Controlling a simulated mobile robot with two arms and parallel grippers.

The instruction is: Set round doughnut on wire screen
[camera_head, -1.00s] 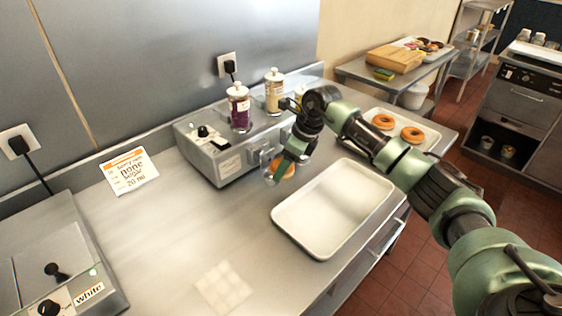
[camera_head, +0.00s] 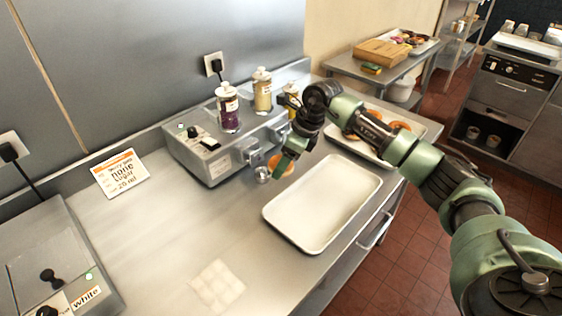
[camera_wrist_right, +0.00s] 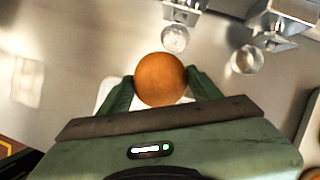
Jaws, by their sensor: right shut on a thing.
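My right gripper (camera_head: 288,158) is shut on a round, orange-brown doughnut (camera_head: 281,166), held over the counter beside the glaze machine. In the right wrist view the doughnut (camera_wrist_right: 160,79) sits between the two green fingers (camera_wrist_right: 161,88), and no hole shows in it. A pale square with faint grid lines (camera_head: 217,287) lies flat on the counter at the front. It also shows in the right wrist view (camera_wrist_right: 27,82). I cannot tell whether it is the wire screen. My left gripper is not in view.
An empty white tray (camera_head: 322,200) lies right of the grid square. The grey machine (camera_head: 215,160) carries a purple jar (camera_head: 228,107) and a yellow jar (camera_head: 262,90). More doughnuts (camera_head: 400,126) lie on a back tray, partly behind my arm. The middle counter is clear.

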